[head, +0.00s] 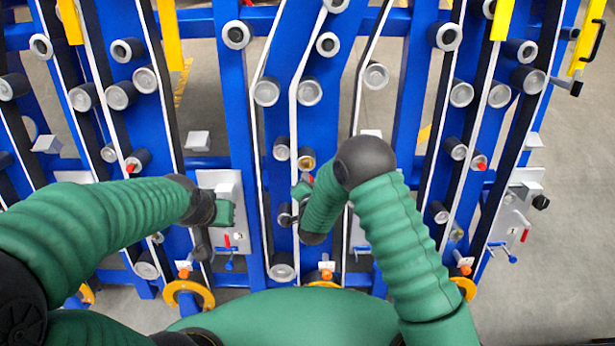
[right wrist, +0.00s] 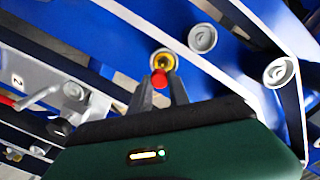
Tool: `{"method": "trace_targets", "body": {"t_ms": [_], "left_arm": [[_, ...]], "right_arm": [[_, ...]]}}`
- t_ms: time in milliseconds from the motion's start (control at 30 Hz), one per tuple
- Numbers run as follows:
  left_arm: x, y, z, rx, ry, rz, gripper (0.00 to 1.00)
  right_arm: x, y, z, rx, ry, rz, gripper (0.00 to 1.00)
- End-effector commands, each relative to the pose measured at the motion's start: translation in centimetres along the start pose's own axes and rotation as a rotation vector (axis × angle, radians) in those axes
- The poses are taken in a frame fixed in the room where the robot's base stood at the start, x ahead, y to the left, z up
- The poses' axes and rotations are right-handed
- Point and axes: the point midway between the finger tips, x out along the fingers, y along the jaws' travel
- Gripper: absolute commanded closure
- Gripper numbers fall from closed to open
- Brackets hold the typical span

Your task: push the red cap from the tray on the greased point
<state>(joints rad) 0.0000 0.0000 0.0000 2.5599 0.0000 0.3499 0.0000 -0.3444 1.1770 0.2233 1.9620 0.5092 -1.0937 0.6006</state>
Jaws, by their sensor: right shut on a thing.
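My right gripper (right wrist: 160,86) is shut on the red cap (right wrist: 159,79), which sits at its fingertips in the right wrist view. Just beyond the cap is the greased point (right wrist: 164,61), a roller end with a yellow ring. The cap overlaps its lower edge in the picture; I cannot tell if they touch. In the head view the greased point (head: 306,161) shows above the small red cap (head: 309,178), and my right forearm partly hides the right gripper (head: 304,186). My left gripper (head: 212,212) is by a grey plate; its fingers are not clear. I cannot make out the tray.
Blue frame bars with black and white belts and grey rollers (head: 266,93) surround the arms. Other red caps (head: 130,167) sit on neighbouring rollers. A grey plate (head: 227,182) carries red and blue handles. Open floor (head: 560,270) lies at the right.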

Motion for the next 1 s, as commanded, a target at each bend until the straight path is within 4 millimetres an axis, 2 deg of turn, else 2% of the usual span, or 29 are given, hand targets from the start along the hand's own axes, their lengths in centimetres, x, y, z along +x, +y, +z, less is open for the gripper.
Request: {"method": "trace_targets", "body": {"t_ms": [100, 400, 733, 1000], "left_arm": [[-0.1, 0.0, 0.0, 0.0, 0.0, 0.0, 1.0], [0.5, 0.0, 0.1, 0.0, 0.0, 0.0, 1.0], [3.6, 0.0, 0.8, 0.0, 0.0, 0.0, 1.0], [3.7, 0.0, 0.9, 0.0, 0.0, 0.0, 1.0]], "right_arm": [[-0.2, -0.7, 0.0, 0.009, 0.035, -0.01, 1.0], [-0.1, -0.5, 0.3, 0.013, 0.035, -0.012, 1.0], [4.2, -0.5, 0.3, 0.012, 0.036, -0.011, 1.0], [4.7, -0.8, 0.0, 0.01, 0.034, -0.011, 1.0]]}}
